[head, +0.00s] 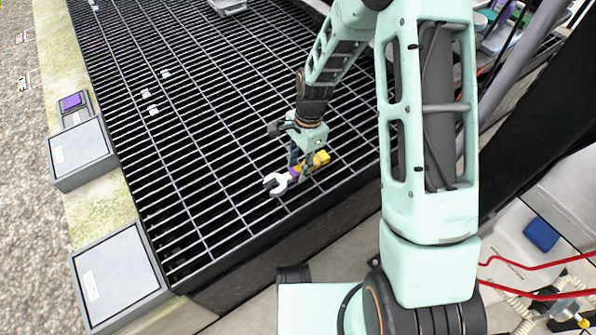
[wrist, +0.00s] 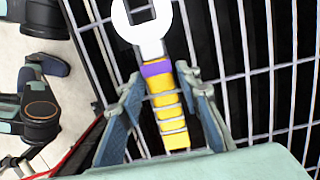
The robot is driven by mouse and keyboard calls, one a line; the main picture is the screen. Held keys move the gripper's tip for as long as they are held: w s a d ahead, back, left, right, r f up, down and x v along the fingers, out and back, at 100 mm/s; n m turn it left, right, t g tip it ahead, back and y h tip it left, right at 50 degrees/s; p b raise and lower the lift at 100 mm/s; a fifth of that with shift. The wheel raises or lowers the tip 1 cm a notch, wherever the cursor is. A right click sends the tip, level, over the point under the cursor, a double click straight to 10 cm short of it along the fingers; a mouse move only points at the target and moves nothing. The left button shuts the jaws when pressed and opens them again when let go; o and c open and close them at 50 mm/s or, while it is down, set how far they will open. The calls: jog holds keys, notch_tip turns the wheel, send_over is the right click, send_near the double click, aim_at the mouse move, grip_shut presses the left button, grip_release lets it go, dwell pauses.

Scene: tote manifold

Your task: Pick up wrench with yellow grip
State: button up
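The wrench has a white open-jaw head, a purple band and a yellow grip (head: 318,161). It lies over the dark grating near its front edge, head pointing left in the head view. In the wrist view the wrench (wrist: 167,100) runs up the picture with its head at the top. My gripper (head: 303,168) is right at the grip, pointing down. In the wrist view my gripper (wrist: 160,80) is open, one finger on each side of the yellow grip. The right fingertip is close to the grip; I cannot tell whether it touches.
The slatted grating (head: 190,110) is mostly clear, with several small white pieces at left. Grey boxes (head: 118,277) line its left edge, one near a purple-topped block (head: 73,102). A grey tray (head: 228,6) sits at the far edge. Red cables (head: 540,296) run at lower right.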

aim_at(297, 171)
grip_shut()
jog(key=shift+r, duration=0.1)
jog(key=shift+r, duration=0.25)
notch_tip(297, 171, up, 4)
jog(key=shift+s+d+f+p, duration=0.15)
jog(key=shift+f+p, duration=0.1)
jog(key=shift+p, duration=0.75)
jog(key=s+d+r+p, duration=0.4)
jog(key=s+d+r, duration=0.4)
jog(key=s+r, duration=0.15)
jog(key=w+d+r+n+p, duration=0.1)
jog(key=w+r+n+p, duration=0.1)
jog(key=r+p, duration=0.3)
jog(key=w+d+r+n+h+p, duration=0.1)
jog(key=r+n+p, duration=0.4)
jog(key=p, duration=0.8)
jog(key=w+d+r+n+p, duration=0.2)
jog(key=w+r+n+p, duration=0.1)
jog(key=r+p, duration=0.4)
jog(key=shift+d+r+n+g+p, duration=0.35)
jog(key=shift+n+p, duration=0.25)
jog(key=shift+p, duration=0.5)
